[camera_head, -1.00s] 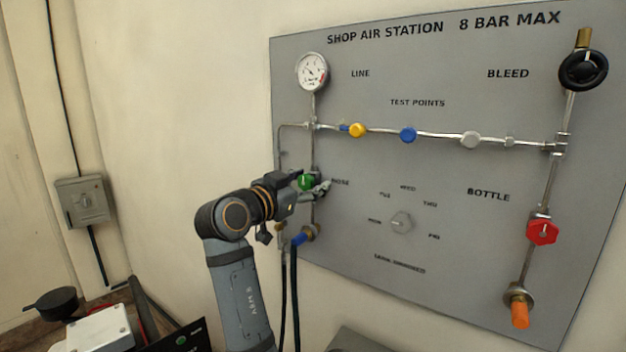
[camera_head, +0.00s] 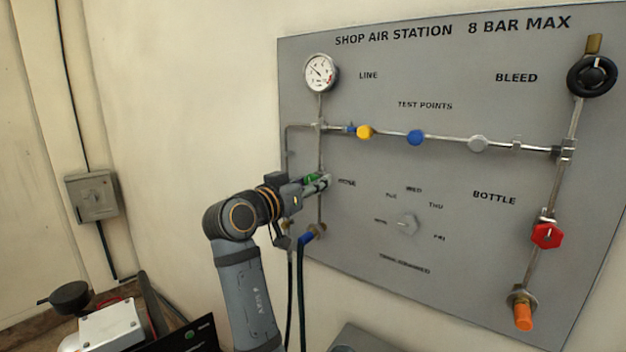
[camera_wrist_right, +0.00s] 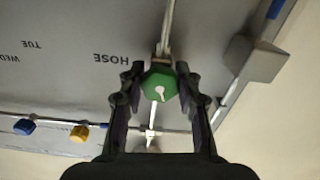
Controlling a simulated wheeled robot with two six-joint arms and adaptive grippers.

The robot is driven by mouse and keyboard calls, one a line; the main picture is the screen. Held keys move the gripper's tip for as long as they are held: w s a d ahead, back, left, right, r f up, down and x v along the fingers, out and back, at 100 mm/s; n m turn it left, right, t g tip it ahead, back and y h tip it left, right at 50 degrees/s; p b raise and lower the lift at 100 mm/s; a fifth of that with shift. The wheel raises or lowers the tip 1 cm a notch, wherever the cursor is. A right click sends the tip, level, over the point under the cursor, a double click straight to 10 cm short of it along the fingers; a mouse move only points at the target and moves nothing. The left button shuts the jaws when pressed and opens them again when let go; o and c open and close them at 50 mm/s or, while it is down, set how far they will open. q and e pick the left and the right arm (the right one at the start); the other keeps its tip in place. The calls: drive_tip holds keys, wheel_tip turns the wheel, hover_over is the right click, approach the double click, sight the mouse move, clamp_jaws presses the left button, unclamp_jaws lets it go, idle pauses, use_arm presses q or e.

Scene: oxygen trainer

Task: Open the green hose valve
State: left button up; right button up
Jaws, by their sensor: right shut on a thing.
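The green hose valve knob (camera_wrist_right: 160,85) sits between the two fingers of my right gripper (camera_wrist_right: 160,92) in the right wrist view, with a white pointer mark on its face. The fingers press on its two sides. In the head view the right gripper (camera_head: 318,183) reaches the left pipe of the panel beside the HOSE label, and only a little of the green knob (camera_head: 311,177) shows behind the fingers. My left gripper is not in view.
The grey panel (camera_head: 450,250) carries a gauge (camera_head: 321,72), yellow (camera_head: 364,132) and blue (camera_head: 415,138) test points, a black bleed knob (camera_head: 592,75) and a red bottle knob (camera_head: 546,235). A dark hose (camera_head: 302,290) hangs below the gripper. A switch box (camera_head: 92,196) is on the left wall.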

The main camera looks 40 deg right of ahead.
drive_tip(key=o, duration=1.2)
drive_tip(key=shift+c, duration=0.2)
drive_tip(key=shift+r, duration=5)
